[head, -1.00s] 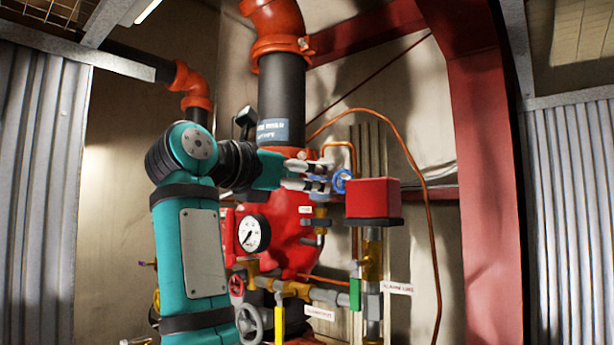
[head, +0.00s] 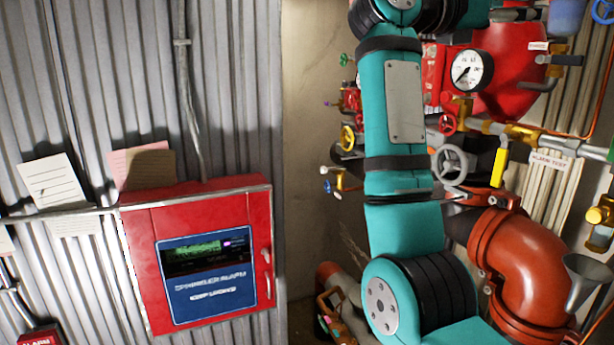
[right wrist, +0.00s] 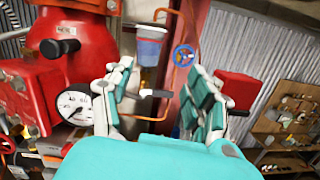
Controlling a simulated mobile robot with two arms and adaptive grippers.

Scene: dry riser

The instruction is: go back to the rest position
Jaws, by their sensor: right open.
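My right arm, teal with black joints, rises through the middle of the head view. Its right gripper (head: 515,14) shows only in part at the top edge. In the right wrist view the right gripper (right wrist: 160,95) is open, with its two padded fingers wide apart and nothing held between them. A blue handwheel (right wrist: 184,55) shows beyond the fingers, apart from them. It also shows in part at the head view's top right corner (head: 603,10). My left gripper is not in view.
A red alarm cabinet (head: 200,262) hangs on the corrugated wall at left. A red valve body with a pressure gauge (head: 467,70), a yellow lever (head: 499,168) and a large orange-red pipe elbow (head: 525,262) crowd the arm's right. A shelf board (right wrist: 290,115) stands at right in the wrist view.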

